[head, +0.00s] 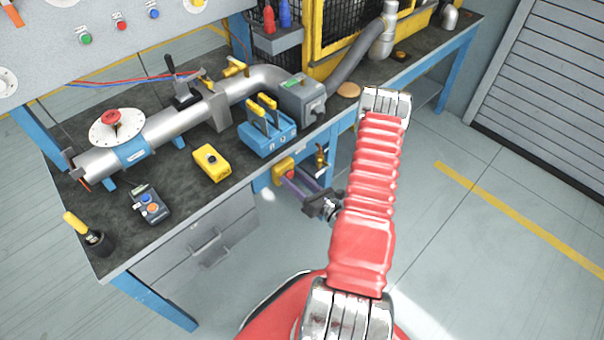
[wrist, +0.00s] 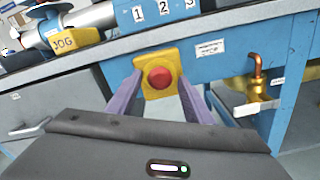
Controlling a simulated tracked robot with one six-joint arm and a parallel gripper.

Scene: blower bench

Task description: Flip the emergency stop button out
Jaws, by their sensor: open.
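The emergency stop button is a round red knob (wrist: 160,77) on a yellow plate (wrist: 150,92), on the blue front of the bench. The yellow plate (head: 283,168) shows in the head view below the bench edge, with the button partly hidden. My gripper (head: 296,185) is open, with purple fingers pointing at the plate. In the wrist view my gripper (wrist: 160,83) has one finger on each side of the button, with gaps to it. The fingertips look close to the plate. I cannot tell whether they touch it. Nothing is held.
A brass pipe (wrist: 255,75) stands right of the button. Above, the bench top (head: 120,240) holds a blue switch box (head: 268,140), a yellow JOG box (head: 211,163) and a metal duct (head: 175,130). A drawer unit (head: 195,245) is below left. The floor at right is free.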

